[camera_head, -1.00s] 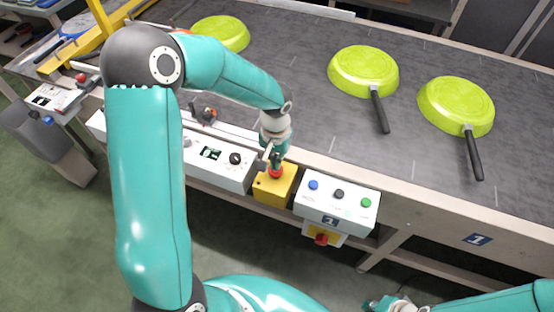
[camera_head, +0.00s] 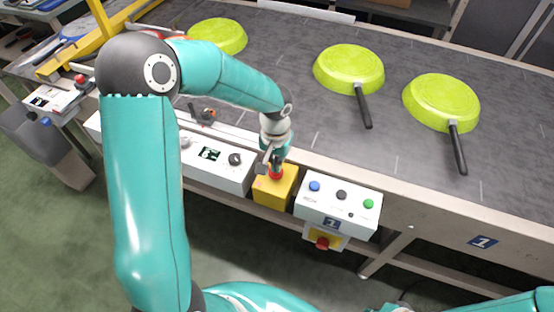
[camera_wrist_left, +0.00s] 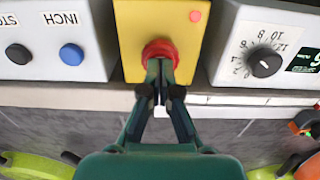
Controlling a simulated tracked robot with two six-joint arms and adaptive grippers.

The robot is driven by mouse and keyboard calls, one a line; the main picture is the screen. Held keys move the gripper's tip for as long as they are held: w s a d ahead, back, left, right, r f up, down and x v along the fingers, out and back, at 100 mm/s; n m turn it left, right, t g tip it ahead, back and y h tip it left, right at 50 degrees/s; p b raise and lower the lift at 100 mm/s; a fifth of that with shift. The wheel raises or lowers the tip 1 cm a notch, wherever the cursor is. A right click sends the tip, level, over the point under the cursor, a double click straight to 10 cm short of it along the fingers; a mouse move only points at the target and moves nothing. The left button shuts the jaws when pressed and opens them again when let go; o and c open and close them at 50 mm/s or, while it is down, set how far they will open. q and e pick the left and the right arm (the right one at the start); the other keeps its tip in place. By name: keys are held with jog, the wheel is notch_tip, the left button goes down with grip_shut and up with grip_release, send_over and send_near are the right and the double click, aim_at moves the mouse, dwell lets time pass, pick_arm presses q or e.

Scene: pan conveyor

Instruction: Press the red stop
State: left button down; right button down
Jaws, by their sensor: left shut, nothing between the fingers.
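The red stop button (camera_head: 276,174) sits on top of a yellow box (camera_head: 275,191) at the conveyor's front edge. My left gripper (camera_head: 278,163) points down at the button, shut and empty. In the left wrist view the red button (camera_wrist_left: 159,49) shows just beyond the closed fingertips (camera_wrist_left: 159,66), which overlap its near edge and appear to touch it. I cannot tell how far the button is pushed in. Only a sliver of my right gripper (camera_head: 386,307) shows at the bottom edge; its fingers cannot be made out.
A white box (camera_head: 338,205) with blue, black and green buttons stands right of the yellow box. A red switch (camera_head: 322,243) on yellow hangs below it. A white dial panel (camera_head: 216,166) stands left. Green pans (camera_head: 349,69) lie on the grey conveyor belt (camera_head: 290,85).

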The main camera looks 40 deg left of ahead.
pick_arm(q)
notch_tip(320, 180, up, 4)
jog(key=p, duration=0.3)
jog(key=shift+r, duration=0.15)
notch_tip(320, 180, up, 10)
jog(key=shift+f+b, duration=0.2)
jog(key=shift+b, duration=0.2)
jog(key=shift+w, duration=0.1)
